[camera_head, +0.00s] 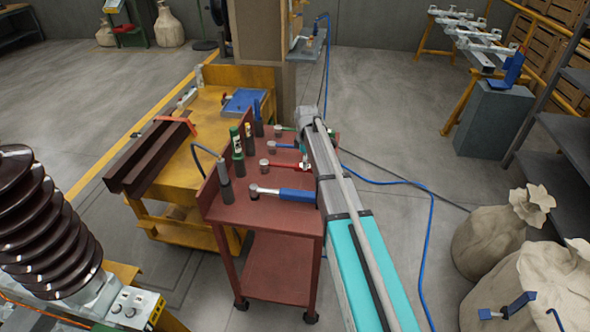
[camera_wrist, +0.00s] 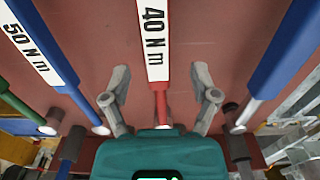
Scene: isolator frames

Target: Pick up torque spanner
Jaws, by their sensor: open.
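Several torque spanners lie side by side on the red-brown cart top. The red spanner (camera_head: 288,166), labelled 40 N m, also shows in the wrist view (camera_wrist: 155,40), running up the middle of the picture. In the wrist view my gripper (camera_wrist: 160,88) is open, one finger on each side of the red spanner, with visible gaps; I cannot tell its height above it. A blue spanner (camera_wrist: 40,50) labelled 50 N m lies to the left and another blue one (camera_wrist: 285,50) to the right.
The cart (camera_head: 225,207) also carries upright dark-based tools (camera_head: 238,150) along its left side. A yellow bench (camera_head: 185,160) stands at its left. A ribbed brown insulator (camera_head: 45,225) is at the lower left, and sacks (camera_head: 500,235) stand on the right. A blue hose (camera_head: 432,215) crosses the floor.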

